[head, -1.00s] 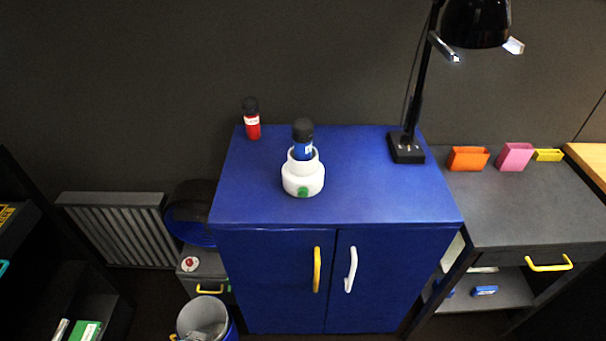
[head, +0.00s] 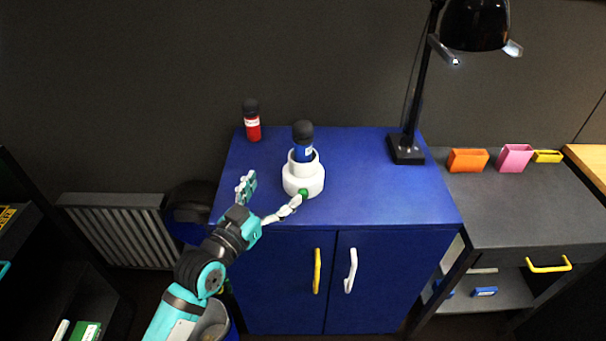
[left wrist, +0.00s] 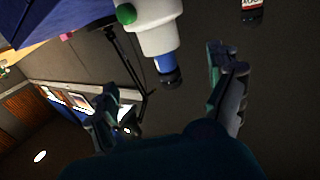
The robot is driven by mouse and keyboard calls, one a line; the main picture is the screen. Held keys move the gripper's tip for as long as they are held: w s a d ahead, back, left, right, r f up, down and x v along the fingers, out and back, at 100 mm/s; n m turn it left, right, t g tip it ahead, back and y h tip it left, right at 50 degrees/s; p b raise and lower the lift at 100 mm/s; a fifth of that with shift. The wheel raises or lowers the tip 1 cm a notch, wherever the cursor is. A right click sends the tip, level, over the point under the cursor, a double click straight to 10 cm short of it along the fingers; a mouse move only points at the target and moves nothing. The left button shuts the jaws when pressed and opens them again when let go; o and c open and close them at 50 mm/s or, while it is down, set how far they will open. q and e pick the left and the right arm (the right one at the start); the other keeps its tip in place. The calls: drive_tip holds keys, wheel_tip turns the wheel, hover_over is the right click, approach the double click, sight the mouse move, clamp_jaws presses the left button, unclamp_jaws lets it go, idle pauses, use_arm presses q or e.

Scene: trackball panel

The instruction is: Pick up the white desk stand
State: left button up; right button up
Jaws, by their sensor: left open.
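The white desk stand (head: 304,180) stands upright on the blue cabinet top, with a green button (head: 303,193) on its front. A blue bottle with a black cap (head: 303,142) sits in its top opening. My left gripper (head: 270,197) is open at the stand's left front, with one finger to its left and the other close to its front; I cannot tell if that finger touches it. In the left wrist view the stand (left wrist: 158,28) and the blue bottle (left wrist: 166,68) show tilted beyond the spread fingers (left wrist: 170,85). My right gripper is not in view.
A red bottle with a black cap (head: 252,122) stands at the back left of the blue cabinet (head: 390,207). A black lamp (head: 406,148) stands at the back right. The cabinet top right of the stand is clear. A grey desk (head: 530,205) adjoins on the right.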

sight(299, 161)
use_arm(q)
drive_tip(key=p+x, duration=0.1)
drive_tip(key=x, duration=1.2)
drive_tip(key=shift+w+d+f, duration=0.1)
drive_tip(key=shift+w+f, duration=0.05)
drive_tip(key=shift+w, duration=0.25)
drive_tip(key=c, duration=1.1)
